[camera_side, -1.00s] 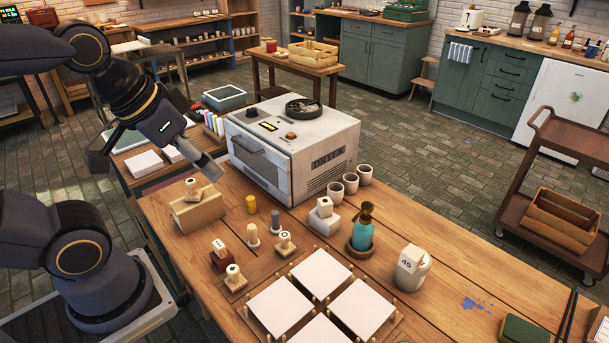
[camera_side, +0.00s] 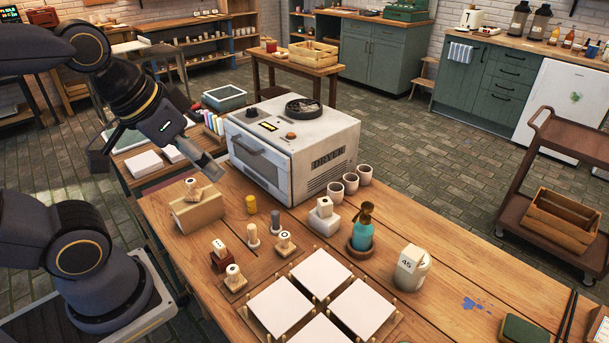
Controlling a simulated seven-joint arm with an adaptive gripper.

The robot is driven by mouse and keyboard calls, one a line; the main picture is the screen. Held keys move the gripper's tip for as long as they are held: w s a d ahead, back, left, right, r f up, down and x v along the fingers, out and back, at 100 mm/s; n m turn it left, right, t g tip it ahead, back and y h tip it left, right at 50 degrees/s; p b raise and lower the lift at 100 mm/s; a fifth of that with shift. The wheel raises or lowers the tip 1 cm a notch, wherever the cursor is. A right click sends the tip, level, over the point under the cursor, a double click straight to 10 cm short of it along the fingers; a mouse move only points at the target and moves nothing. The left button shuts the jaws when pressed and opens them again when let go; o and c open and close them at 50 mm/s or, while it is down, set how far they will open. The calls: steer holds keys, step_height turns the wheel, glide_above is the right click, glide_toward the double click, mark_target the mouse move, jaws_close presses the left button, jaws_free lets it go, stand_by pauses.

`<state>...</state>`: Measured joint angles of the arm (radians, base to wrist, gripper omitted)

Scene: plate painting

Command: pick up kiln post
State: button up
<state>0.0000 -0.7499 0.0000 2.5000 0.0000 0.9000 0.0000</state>
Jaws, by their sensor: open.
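I cannot tell for certain which is the kiln post. My gripper (camera_side: 211,170) hangs above the table's back left edge, left of the white oven. It points down to the right and is apart from the posts, open and empty. Its fingertips are small and partly overlap in this view.
A tan block (camera_side: 196,210) with a stamp on top stands below my gripper. More stamps (camera_side: 285,243) stand near the posts. The white oven (camera_side: 306,160) stands behind them.

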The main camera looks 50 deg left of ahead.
steer(key=w+r+n+t, duration=0.2)
steer(key=w+r+n, duration=0.1)
steer(key=w+r, duration=0.5)
steer(key=m+g, duration=0.3)
glide_above(413, 252)
steer(key=s, duration=0.6)
step_height(413, 252, down, 20)
steer(key=x, duration=1)
steer(key=shift+w+d+f, duration=0.2)
steer(key=shift+f, duration=0.1)
steer(key=x, duration=0.5)
steer(key=shift+a+f, duration=0.15)
steer(key=shift+f, duration=0.3)
jaws_close()
